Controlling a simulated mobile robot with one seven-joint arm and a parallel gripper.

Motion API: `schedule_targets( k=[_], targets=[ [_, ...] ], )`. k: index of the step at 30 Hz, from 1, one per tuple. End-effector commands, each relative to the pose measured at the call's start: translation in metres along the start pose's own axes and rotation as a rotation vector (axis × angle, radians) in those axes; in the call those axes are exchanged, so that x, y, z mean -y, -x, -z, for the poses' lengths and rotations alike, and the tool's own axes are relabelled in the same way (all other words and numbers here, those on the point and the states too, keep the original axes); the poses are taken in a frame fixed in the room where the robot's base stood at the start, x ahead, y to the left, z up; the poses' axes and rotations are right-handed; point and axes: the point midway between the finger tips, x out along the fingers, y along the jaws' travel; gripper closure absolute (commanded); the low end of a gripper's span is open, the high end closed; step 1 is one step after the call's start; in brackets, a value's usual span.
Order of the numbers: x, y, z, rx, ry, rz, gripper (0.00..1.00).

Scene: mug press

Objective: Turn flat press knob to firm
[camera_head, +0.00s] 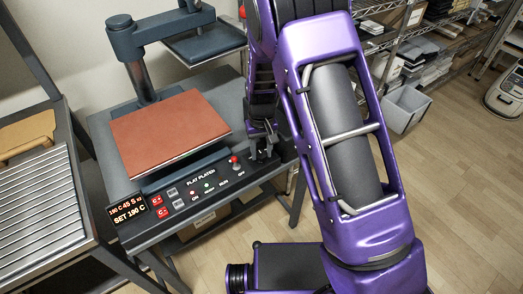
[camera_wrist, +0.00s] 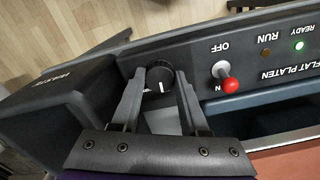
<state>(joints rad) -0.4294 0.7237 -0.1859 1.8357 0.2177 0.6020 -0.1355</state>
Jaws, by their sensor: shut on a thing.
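The flat press (camera_head: 163,127) has a reddish-brown pad and a dark control panel lettered FLAT PLATEN along its front. In the wrist view, a round black knob (camera_wrist: 160,74) with a white pointer line sits at the panel's end. The line points toward the bottom of that picture. My gripper (camera_wrist: 158,82) has one finger on each side of the knob and is shut on it. In the head view, my gripper (camera_head: 263,150) is at the panel's right end and hides the knob. I cannot read any setting marks around the knob.
A red-tipped toggle switch (camera_wrist: 226,82) marked OFF stands close beside the gripper. A lit green READY lamp (camera_wrist: 299,45) is farther along. The display (camera_head: 129,207) reads SET 190 C. A rack (camera_head: 35,190) stands left; the wooden floor (camera_head: 460,190) at right is open.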

Motion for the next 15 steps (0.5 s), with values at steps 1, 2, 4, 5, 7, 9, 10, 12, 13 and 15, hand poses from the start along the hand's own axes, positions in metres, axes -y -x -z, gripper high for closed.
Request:
schedule_targets(
  k=[1, 2, 4, 5, 7, 9, 10, 12, 13, 15],
  targets=[
    [0.0, 0.0012, 0.0001, 0.0, -0.025, 0.0, 1.0],
    [-0.0001, 0.0013, 0.0002, 0.0, -0.042, 0.0, 1.0],
    [0.0, 0.0016, 0.0003, -0.001, -0.091, 0.0, 1.0],
    [0.0001, 0.0017, 0.0003, -0.001, -0.113, 0.0, 1.0],
    [0.0001, 0.0019, 0.0004, -0.001, -0.172, 0.0, 1.0],
    [0.0002, 0.0021, 0.0004, -0.001, -0.235, 0.0, 1.0],
    [0.0001, 0.0021, 0.0004, -0.001, -0.262, 0.0, 1.0],
    [0.0, 0.002, 0.0003, -0.001, -0.326, -0.001, 1.0],
    [0.0, 0.002, 0.0003, 0.0, -0.353, -0.001, 1.0],
    [0.0001, 0.002, 0.0002, 0.0, -0.418, 0.0, 1.0]
  ],
)
